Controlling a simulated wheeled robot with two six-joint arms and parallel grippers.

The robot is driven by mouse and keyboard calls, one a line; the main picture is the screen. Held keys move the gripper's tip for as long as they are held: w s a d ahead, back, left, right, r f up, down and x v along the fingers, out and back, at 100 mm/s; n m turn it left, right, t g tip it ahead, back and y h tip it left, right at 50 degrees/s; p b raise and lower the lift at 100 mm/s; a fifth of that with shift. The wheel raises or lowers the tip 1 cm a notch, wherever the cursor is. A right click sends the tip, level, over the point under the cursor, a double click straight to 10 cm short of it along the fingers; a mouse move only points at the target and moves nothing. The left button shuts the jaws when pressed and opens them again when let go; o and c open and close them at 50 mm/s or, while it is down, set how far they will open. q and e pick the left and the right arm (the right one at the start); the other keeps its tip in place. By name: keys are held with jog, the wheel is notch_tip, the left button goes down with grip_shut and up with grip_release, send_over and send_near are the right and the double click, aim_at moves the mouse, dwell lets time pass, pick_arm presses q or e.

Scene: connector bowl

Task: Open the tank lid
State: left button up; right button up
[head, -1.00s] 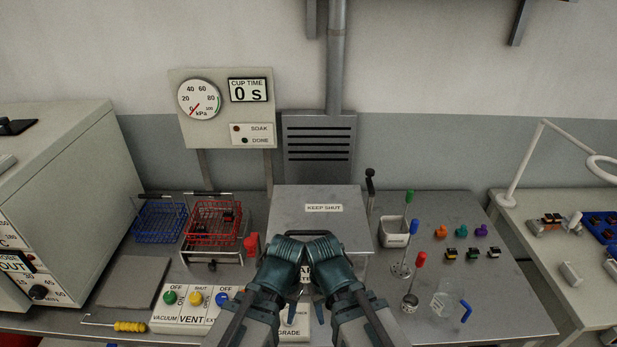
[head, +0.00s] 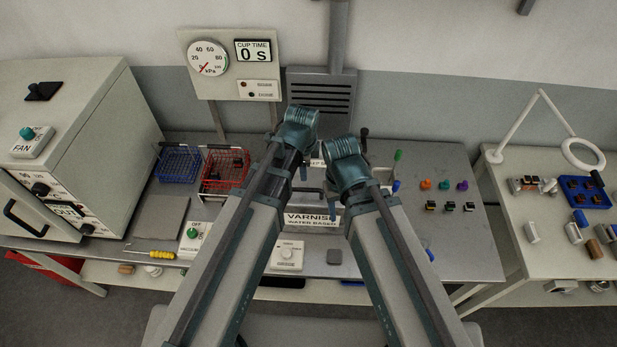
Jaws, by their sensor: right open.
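The tank is the grey metal box in the middle, with a label (head: 310,220) reading "VARNISH" and "WATER BASED" on its front. Its lid (head: 320,176) shows only in part between my arms and looks flat and shut; most of its "KEEP SHUT" label is covered. A dark bar handle (head: 307,190) shows at the front edge. My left gripper (head: 300,118) is over the lid's back left, its fingers hidden behind the wrist. My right gripper (head: 346,155) is over the lid's right side, open, its fingers mostly hidden. I cannot tell whether either touches the lid.
A blue basket (head: 180,165) and a red basket (head: 224,172) stand left of the tank. A dark-knobbed lever (head: 364,133) rises behind its right side. Small coloured connectors (head: 444,185) lie to the right. A gauge panel (head: 232,65) stands behind. A yellow-handled tool (head: 160,254) lies at the front left.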

aim_at(305, 189)
pick_arm(q)
jog(key=w+f+b, duration=0.1)
jog(key=f+b, duration=0.8)
jog(key=w+f+b, duration=0.1)
jog(key=f+b, duration=0.3)
jog(key=shift+w+f+b, duration=0.3)
jog(key=shift+w+b, duration=0.05)
jog(key=shift+b, duration=0.05)
jog(key=shift+c, duration=0.2)
grip_shut()
jog(key=shift+r, duration=0.1)
dwell(1.0)
